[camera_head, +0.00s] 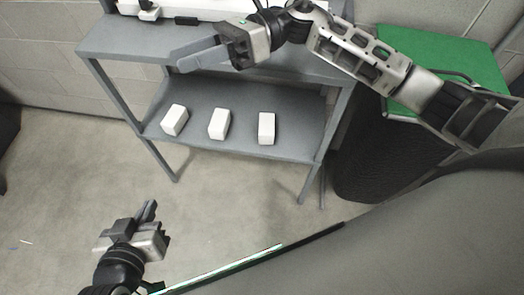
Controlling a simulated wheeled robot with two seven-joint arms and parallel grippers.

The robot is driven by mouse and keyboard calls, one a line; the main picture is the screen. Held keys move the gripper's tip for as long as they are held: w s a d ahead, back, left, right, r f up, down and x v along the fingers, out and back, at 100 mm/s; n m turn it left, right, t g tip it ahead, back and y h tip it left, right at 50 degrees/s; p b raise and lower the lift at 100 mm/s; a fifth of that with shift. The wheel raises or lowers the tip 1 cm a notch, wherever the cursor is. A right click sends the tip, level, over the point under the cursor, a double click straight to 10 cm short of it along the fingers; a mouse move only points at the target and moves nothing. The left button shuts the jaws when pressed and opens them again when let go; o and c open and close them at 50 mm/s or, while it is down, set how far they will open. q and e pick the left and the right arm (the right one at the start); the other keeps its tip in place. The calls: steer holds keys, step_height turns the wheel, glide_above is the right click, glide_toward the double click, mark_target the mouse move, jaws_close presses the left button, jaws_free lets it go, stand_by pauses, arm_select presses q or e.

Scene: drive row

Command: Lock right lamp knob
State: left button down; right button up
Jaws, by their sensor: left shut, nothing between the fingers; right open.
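No lamp knob can be made out with certainty. A white unit with small black parts (147,9) is at the top left on the grey shelf unit's upper surface (118,37), cut by the picture's edge. My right gripper (192,57) is open, with its fingers pointing left over the front part of that surface; nothing is seen between them. It is right of and nearer than the white unit, apart from it. My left gripper (150,210) is shut and empty, low at the left, over the bare floor in front of the shelf unit.
Three white blocks stand on the lower shelf: left (174,120), middle (219,123) and right (266,128). A green-topped dark container (440,58) stands at the right, partly behind my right arm.

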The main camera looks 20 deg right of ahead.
steer(key=s+d+f+n+t+h+b, duration=0.1)
steer(key=f+n+t+h, duration=0.3)
steer(key=f+n, duration=0.4)
steer(key=s+d+f+n+t+h+b, duration=0.1)
steer(key=s+d+f+n+t+h, duration=0.2)
steer(key=f+n, duration=0.5)
steer(key=s+d+f+n+t+h+b, duration=0.2)
steer(key=s+d+f+n+t+h, duration=0.1)
steer(key=f+n+t+h, duration=0.3)
steer(key=shift+d+f+n+t+h, duration=0.3)
steer(key=shift+d+f+n+t, duration=0.7)
steer(key=shift+n, duration=1.2)
steer(key=shift+a+f, duration=0.2)
steer(key=shift+a, duration=0.05)
